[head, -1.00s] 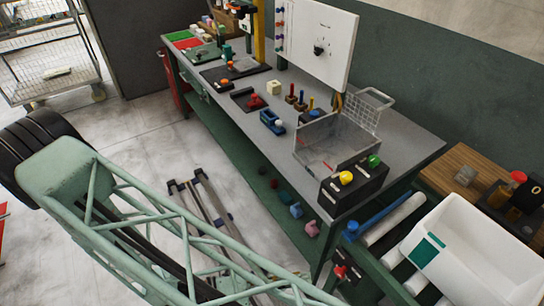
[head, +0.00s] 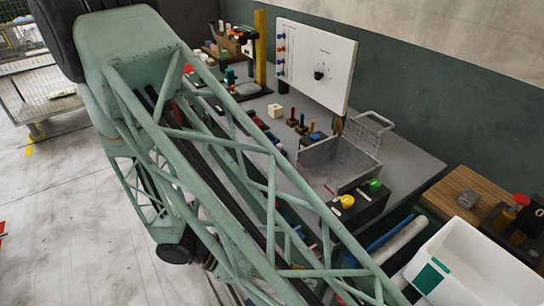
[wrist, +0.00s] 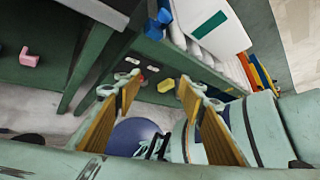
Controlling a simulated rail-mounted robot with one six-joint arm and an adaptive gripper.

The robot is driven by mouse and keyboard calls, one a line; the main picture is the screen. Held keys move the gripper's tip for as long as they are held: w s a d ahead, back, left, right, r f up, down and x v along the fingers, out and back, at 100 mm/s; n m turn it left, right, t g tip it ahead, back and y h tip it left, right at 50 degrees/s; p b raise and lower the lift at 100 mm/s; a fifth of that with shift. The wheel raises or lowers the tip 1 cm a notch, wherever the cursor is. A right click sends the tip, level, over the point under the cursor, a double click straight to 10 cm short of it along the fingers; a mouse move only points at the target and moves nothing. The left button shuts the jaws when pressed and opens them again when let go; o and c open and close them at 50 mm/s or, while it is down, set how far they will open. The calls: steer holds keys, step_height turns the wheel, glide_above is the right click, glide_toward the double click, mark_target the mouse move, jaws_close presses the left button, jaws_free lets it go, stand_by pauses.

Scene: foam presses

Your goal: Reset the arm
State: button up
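My green lattice arm (head: 215,165) crosses the head view from upper left to lower right and covers part of the workbench. My gripper is outside the head view. In the wrist view my gripper (wrist: 158,82) shows two fingers with yellow-brown pads, spread well apart and holding nothing. A small yellow piece (wrist: 165,85) appears beyond the gap between the fingertips; its distance is unclear. A dark blue rounded shape (wrist: 135,135) shows between the fingers lower down.
The grey workbench (head: 410,165) carries a wire basket (head: 335,160), a black box with yellow and green buttons (head: 360,208) and a white panel (head: 315,60). A white bin (head: 470,260) stands at lower right. A pink piece (wrist: 28,57) lies on a green surface. Open floor (head: 70,230) lies left.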

steer(key=w+d+r+m+y, duration=0.2)
steer(key=d+r+m+y, duration=0.25)
steer(key=r+m, duration=0.55)
steer(key=w+d+r+m+y, duration=0.2)
steer(key=d+r+m+y, duration=0.3)
steer(key=r, duration=0.9)
steer(key=s+d+r+m+t+y+b, duration=0.1)
steer(key=s+d+r+m+t+y, duration=0.2)
steer(key=s+r+m, duration=0.7)
steer(key=shift+s+d+r+m+t, duration=0.3)
steer(key=shift+s+d+r+t, duration=0.4)
steer(key=shift+s+r, duration=2.15)
